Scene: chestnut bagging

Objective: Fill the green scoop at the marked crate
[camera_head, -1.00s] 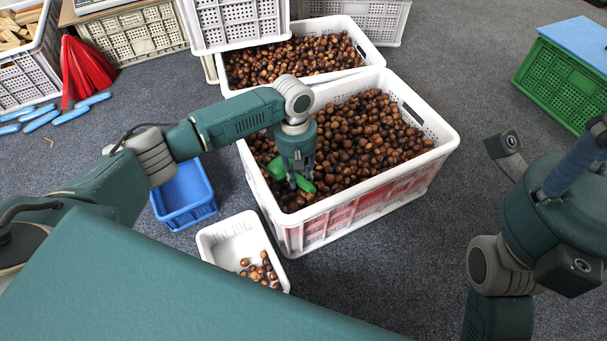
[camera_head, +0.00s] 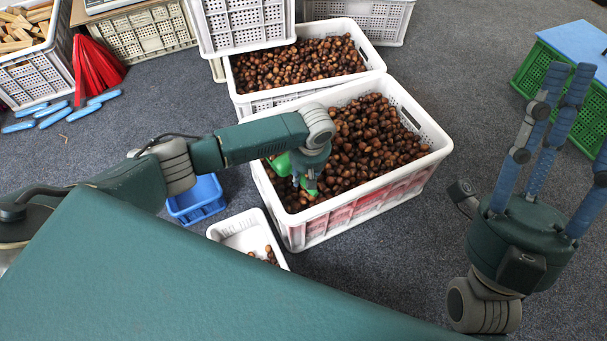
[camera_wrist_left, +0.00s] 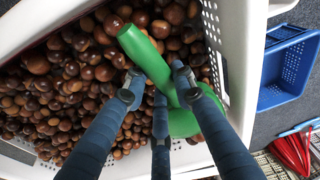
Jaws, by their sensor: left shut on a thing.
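The green scoop (camera_head: 282,164) is at the left part of the front white crate (camera_head: 370,188), close over the chestnuts (camera_head: 370,140). My left gripper (camera_head: 304,182) points down there and is shut on the scoop. In the left wrist view the green handle (camera_wrist_left: 146,50) passes beyond my left fingertips (camera_wrist_left: 158,88). The scoop's wider end lies by the crate wall (camera_wrist_left: 216,40); whether it holds chestnuts is hidden. The front crate has reddish patches on its side. My right gripper (camera_head: 572,100) is open and empty at the right, its fingers spread upward.
A small white tray (camera_head: 232,222) with a few chestnuts stands in front, partly behind my body. A blue basket (camera_head: 197,205) is left of the crate. Another white chestnut crate (camera_head: 375,58) stands behind. A green crate (camera_head: 553,82) is at the right. Grey floor is clear between.

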